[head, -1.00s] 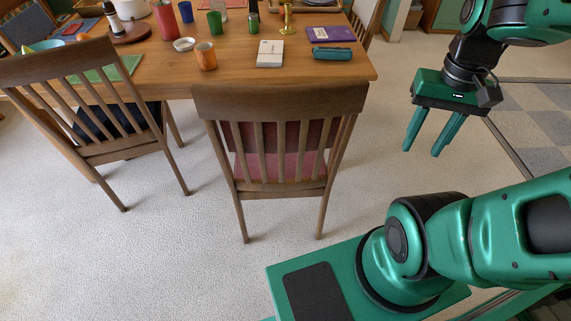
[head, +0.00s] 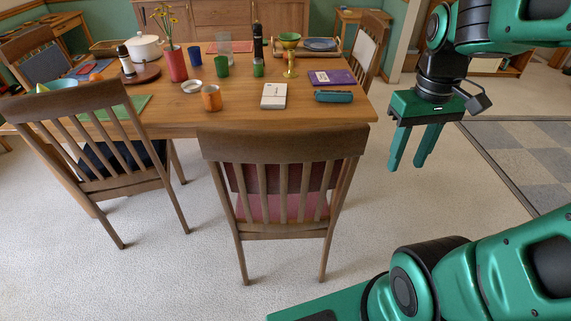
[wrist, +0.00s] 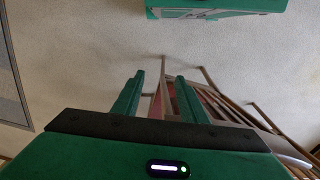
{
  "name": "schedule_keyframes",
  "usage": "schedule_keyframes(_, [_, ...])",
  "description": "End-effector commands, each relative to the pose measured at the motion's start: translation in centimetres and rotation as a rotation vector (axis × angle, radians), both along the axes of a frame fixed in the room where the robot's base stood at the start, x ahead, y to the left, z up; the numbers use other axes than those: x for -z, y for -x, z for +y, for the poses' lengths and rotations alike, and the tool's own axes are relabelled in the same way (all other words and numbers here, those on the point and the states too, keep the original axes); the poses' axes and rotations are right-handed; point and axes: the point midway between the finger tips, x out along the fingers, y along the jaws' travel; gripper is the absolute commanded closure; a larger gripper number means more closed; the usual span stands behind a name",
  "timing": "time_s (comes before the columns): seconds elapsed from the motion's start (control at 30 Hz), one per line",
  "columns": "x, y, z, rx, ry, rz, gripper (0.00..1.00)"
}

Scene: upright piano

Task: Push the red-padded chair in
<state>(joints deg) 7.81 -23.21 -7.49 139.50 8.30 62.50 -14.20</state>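The red-padded chair (head: 285,144) stands at the near side of the wooden table (head: 350,112), its slatted wooden back toward me. Its red seat (head: 270,208) shows through and below the slats, and its rear legs stand on the pale carpet. In the wrist view the chair (wrist: 205,100) shows beyond and right of my fingers, with a bit of red between slats. My gripper (head: 408,168) hangs to the right of the chair, fingers pointing down, apart from it. The fingers are spread with an empty gap; the gripper also shows in the wrist view (wrist: 157,82).
A second chair with a dark seat (head: 90,125) stands to the left. The table holds an orange cup (head: 211,98), a white box (head: 274,96), a teal case (head: 334,96) and a brass goblet (head: 290,60). A checked rug (head: 530,150) lies right; carpet between is clear.

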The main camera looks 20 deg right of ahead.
Motion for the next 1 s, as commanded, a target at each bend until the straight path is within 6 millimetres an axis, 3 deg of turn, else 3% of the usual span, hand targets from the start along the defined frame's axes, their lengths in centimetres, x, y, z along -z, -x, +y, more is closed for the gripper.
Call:
schedule_keyframes(0.03, [-0.9,-2.9,1.5,-0.162,0.007,0.006,0.61])
schedule_keyframes(0.1, [-2.2,-6.5,4.4,-0.409,0.012,0.009,0.61])
schedule_keyframes(0.2, [-3.5,-11.0,9.1,-0.745,0.01,0.014,0.61])
schedule_keyframes(0.3, [-4.4,-14.2,13.9,-1.036,0.003,0.016,0.61])
schedule_keyframes(0.4, [-4.9,-16.1,17.8,-1.256,-0.008,0.015,0.61])
schedule_keyframes(0.5, [-5.2,-17.1,20.3,-1.39,-0.016,0.012,0.61])
schedule_keyframes(0.73, [-4.2,-17.4,21.5,-1.457,-0.021,0.012,0.61])
schedule_keyframes(1.0, [0.3,-17.3,21.4,-1.451,-0.022,0.015,0.61])
